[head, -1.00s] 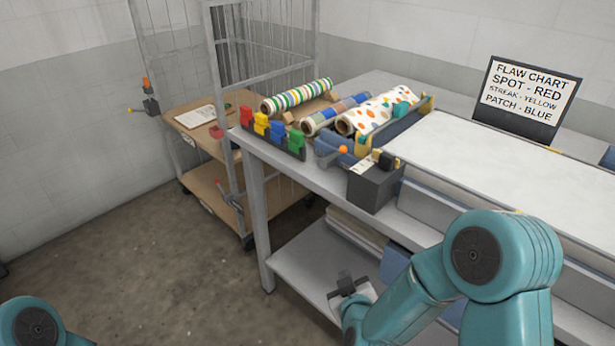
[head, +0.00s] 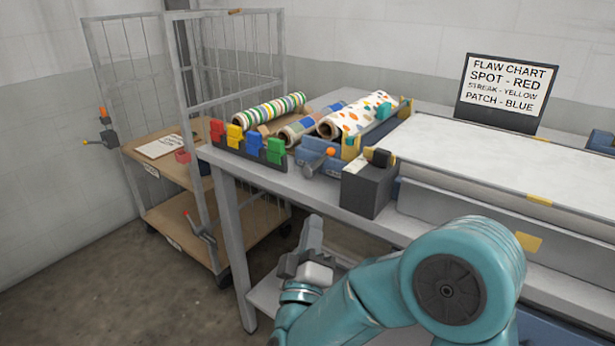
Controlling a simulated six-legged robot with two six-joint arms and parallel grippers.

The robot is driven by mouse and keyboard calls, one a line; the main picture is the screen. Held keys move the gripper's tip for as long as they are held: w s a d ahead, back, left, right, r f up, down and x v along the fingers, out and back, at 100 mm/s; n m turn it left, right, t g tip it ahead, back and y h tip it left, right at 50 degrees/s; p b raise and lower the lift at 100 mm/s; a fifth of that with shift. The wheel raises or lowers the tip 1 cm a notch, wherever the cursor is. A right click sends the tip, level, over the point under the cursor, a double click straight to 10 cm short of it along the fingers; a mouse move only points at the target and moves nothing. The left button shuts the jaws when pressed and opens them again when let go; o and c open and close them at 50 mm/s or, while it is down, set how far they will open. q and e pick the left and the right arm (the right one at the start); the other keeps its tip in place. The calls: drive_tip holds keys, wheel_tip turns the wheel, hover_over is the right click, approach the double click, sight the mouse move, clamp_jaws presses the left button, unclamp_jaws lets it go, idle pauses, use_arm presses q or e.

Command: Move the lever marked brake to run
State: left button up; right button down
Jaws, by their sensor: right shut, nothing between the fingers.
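No brake label is readable, so I cannot tell which lever it names. One lever with an orange knob (head: 330,152) is on a blue block at the bench's front edge. A red-tipped lever (head: 200,227) is on the wheeled cage cart's lower front. Another handle with orange and black parts (head: 103,136) is at the cart's far left post. My right gripper (head: 314,228) is shut and empty, pointing up in front of the bench's lower part, to the right of the red-tipped lever and below the orange knob. It touches none of these levers. My left gripper is not in view.
The grey bench (head: 285,185) carries patterned rolls (head: 268,110), a row of coloured clips (head: 250,146), a dark box (head: 367,190) and a flaw chart (head: 507,88). The cage cart (head: 185,180) stands left of it. Bare floor (head: 110,285) lies at lower left.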

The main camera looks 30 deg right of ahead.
approach(324, 159)
drive_tip(key=p+x, duration=0.1)
drive_tip(key=x, duration=0.5)
drive_tip(key=shift+w+d, duration=0.3)
drive_tip(key=shift+r, duration=0.1)
idle(0.3)
